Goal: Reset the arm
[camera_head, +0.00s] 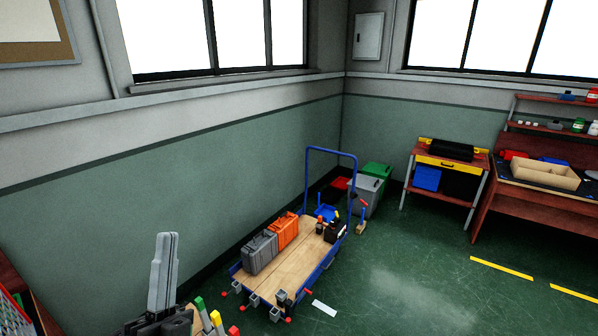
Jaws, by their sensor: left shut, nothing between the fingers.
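My left gripper (167,240) rises from the bottom edge of the head view, left of centre. Its two grey fingers point up and lie together, shut and empty. They stand clear of everything, with the green lower wall behind them. My right gripper is not in this view. No conveyor can be made out in this view.
A blue-framed cart (318,252) with a wooden deck carries a grey case (260,253) and an orange case (287,231). Coloured-handled tools (216,320) show beside my gripper's base. A workbench (447,172) and a desk (490,205) stand at the right. The right foreground floor is open.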

